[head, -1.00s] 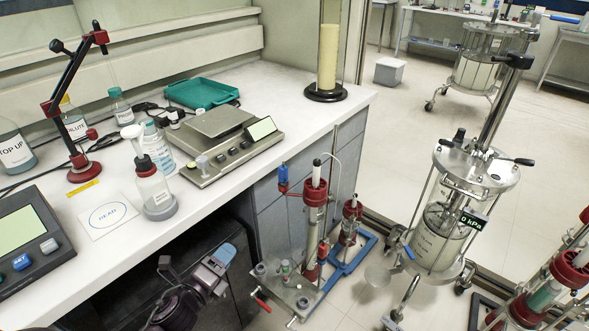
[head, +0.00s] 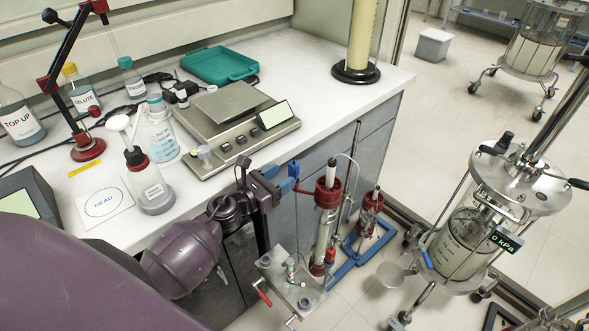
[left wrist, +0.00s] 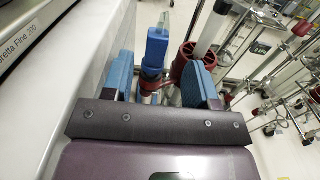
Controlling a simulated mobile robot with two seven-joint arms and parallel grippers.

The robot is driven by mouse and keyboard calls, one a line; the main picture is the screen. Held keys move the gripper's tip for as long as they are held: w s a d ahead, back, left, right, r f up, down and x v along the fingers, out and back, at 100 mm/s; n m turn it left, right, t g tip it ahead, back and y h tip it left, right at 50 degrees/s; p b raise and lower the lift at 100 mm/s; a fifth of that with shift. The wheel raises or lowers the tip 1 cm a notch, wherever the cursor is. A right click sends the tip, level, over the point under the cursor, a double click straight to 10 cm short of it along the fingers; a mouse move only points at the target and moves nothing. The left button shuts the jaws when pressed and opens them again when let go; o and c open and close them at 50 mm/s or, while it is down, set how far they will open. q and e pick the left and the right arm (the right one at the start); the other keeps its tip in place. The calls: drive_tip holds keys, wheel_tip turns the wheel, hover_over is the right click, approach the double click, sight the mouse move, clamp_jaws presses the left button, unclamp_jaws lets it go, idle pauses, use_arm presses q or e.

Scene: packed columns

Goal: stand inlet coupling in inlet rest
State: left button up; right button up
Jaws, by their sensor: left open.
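A blue piece with a red collar, which looks like the inlet coupling (head: 294,169), stands upright beside the red-capped column. My left gripper (head: 278,181) is open just left of it. In the left wrist view the blue piece (left wrist: 157,47) lies ahead, between the two open blue fingers (left wrist: 160,80); I see no grip on it. The inlet rest is not certain: a grey base plate (head: 283,291) below carries two dark round sockets and a small upright fitting (head: 290,270). My right gripper is not in view.
The red-capped column (head: 325,215) stands close right of my gripper, with a smaller red column (head: 370,211) behind. The bench (head: 340,105) with the balance (head: 235,120) is on the left. A steel vessel (head: 465,240) stands on the floor at right.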

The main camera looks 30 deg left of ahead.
sight(290, 171)
use_arm(q)
drive_tip(key=shift+w+d, duration=0.2)
drive_tip(key=shift+w, duration=0.35)
drive_tip(key=shift+x, duration=0.75)
drive_tip(key=x, duration=0.4)
drive_tip(key=shift+w+a+f, duration=0.15)
drive_tip(key=shift+w+f, duration=0.05)
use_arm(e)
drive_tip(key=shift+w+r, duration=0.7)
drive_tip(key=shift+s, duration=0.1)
use_arm(q)
drive_tip(key=shift+c, duration=0.7)
drive_tip(key=c, duration=0.5)
clamp_jaws()
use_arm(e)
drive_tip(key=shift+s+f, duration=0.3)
